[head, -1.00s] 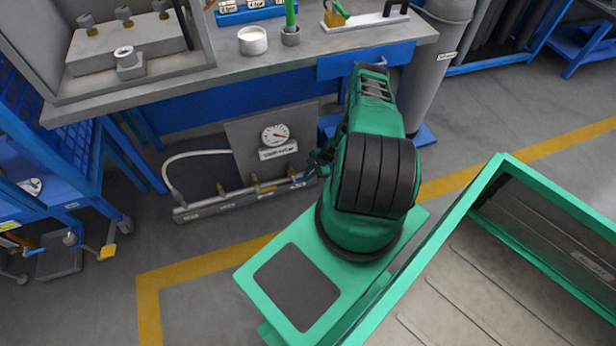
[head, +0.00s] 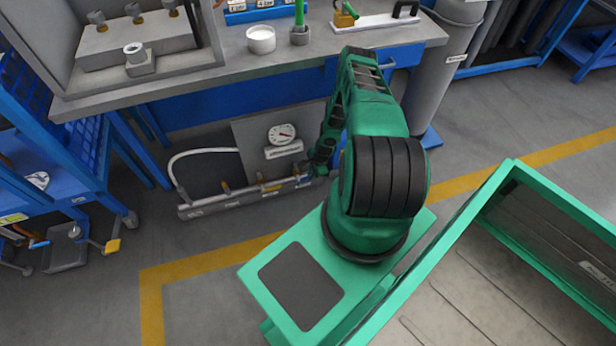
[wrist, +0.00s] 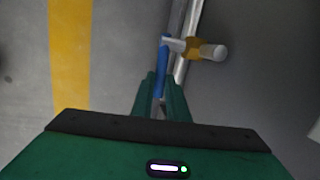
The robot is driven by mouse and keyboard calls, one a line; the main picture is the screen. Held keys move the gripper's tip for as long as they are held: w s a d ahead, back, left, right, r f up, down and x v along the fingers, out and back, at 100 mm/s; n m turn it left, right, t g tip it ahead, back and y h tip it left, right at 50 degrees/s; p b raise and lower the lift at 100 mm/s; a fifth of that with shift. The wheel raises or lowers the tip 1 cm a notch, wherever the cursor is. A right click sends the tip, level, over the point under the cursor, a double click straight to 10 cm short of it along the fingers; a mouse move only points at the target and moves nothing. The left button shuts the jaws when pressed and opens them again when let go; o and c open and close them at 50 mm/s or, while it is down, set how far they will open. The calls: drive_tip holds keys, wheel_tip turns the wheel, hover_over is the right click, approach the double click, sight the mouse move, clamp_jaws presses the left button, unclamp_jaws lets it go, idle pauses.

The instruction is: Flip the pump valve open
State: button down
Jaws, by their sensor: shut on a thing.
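A blue valve lever (wrist: 163,55) stands between the finger tips of my gripper (wrist: 159,82) in the wrist view. My gripper is shut on it. The lever joins a brass valve body (wrist: 193,48) with a pale, round-ended stub on its right. A grey pipe (wrist: 186,22) runs beside the lever. In the head view, my gripper (head: 321,163) is at the right end of the low pipe assembly (head: 235,202), below the bench. My arm partly hides that end, and the held lever cannot be made out there.
A round gauge (head: 281,134) sits on a grey panel (head: 246,138) behind the pipe. The bench (head: 330,42) overhangs above. A blue cart (head: 75,180) stands at left, and a grey cylinder (head: 440,80) at right. Floor in front of the pipe is clear.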

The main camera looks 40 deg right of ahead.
drive_tip(key=shift+w+a, duration=0.15)
drive_tip(key=c, duration=1.7)
unclamp_jaws()
drive_tip(key=shift+c, duration=0.2)
drive_tip(key=shift+r, duration=0.1)
drive_tip(key=v, duration=1)
drive_tip(key=shift+r, duration=0.35)
drive_tip(key=shift+f, duration=0.1)
